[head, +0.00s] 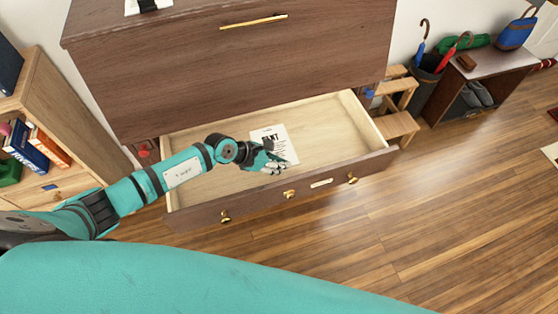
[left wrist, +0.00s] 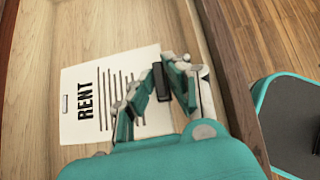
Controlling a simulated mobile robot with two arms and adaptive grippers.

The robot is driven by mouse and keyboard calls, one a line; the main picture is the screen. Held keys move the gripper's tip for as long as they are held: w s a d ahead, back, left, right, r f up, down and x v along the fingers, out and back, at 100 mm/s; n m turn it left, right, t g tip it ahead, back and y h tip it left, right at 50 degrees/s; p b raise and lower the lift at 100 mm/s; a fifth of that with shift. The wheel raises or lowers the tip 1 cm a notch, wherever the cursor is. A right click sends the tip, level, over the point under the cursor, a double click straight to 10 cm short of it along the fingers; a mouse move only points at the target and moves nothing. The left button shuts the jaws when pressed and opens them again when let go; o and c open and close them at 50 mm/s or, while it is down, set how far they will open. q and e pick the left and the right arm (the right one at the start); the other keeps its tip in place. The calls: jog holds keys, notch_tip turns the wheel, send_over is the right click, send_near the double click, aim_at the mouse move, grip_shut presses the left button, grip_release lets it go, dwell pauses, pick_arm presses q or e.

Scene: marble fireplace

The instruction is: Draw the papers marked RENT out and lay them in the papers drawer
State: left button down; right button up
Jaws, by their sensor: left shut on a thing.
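The white papers marked RENT (head: 286,146) are inside the open drawer; in the left wrist view the papers (left wrist: 90,118) show bold RENT lettering, text lines and a small grey clip at one edge. My left gripper (head: 272,164) is over the drawer, at the papers' near edge. The papers look flat, on or close to the drawer floor. The papers drawer (head: 318,184) is pulled out, with brass knobs and a label holder. My right gripper is not in view.
The dark cabinet (head: 225,75) rises behind the drawer, with a closed upper drawer's brass handle (head: 253,22). A wooden step stool (head: 396,125) stands close at right, a bookshelf (head: 75,110) at left. The pale drawer floor is otherwise bare. Open wood floor lies at front right.

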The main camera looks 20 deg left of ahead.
pick_arm(q)
notch_tip(320, 180, down, 4)
jog(key=b, duration=0.3)
jog(key=shift+f+b, duration=0.65)
jog(key=shift+f, duration=0.15)
jog(key=shift+f+b, duration=0.45)
jog(key=shift+f, duration=0.2)
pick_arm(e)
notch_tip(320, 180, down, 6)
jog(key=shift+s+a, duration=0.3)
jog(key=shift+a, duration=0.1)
pick_arm(q)
jog(key=c, duration=1.2)
grip_release()
jog(key=shift+c, duration=0.2)
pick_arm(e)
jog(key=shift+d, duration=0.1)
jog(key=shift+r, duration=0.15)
